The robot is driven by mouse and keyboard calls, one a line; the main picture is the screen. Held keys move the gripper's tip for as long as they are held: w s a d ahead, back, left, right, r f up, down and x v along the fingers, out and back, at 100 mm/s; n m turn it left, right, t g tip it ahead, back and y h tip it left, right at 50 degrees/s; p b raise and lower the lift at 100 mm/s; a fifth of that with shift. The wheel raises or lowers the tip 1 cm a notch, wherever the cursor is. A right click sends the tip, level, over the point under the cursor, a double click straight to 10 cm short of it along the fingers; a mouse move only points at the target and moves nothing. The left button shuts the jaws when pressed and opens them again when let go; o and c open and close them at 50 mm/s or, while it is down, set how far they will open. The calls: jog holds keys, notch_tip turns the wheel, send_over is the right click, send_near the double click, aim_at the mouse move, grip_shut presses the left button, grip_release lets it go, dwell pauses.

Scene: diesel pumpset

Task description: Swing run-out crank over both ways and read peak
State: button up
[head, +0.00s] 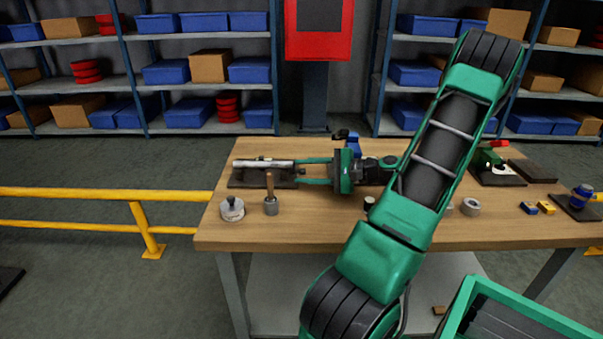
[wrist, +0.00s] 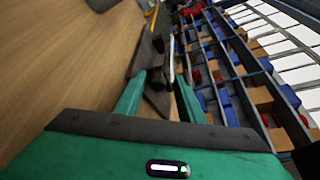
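A silver shaft (head: 263,163) lies across a dark base (head: 245,181) at the left end of the workbench. A brown upright stick (head: 270,184) rises from a small grey cylinder in front of it. I cannot tell which part is the crank. My gripper (head: 298,171) is level with the bench top, fingers pointing left at the right end of the base. The wrist view shows the two fingers (wrist: 160,82) apart, with dark parts (wrist: 156,100) seen between them. Contact is unclear. No dial reading is legible.
A round grey piece with a knob (head: 232,209) stands at the front left of the workbench (head: 310,235). A grey ring (head: 470,207), blue and yellow blocks (head: 537,208) and dark plates (head: 532,171) are on the right. A yellow rail (head: 100,193) stands left of the bench.

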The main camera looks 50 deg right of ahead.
jog(key=v, duration=1)
jog(key=shift+s+d, duration=0.1)
jog(key=shift+s, duration=0.1)
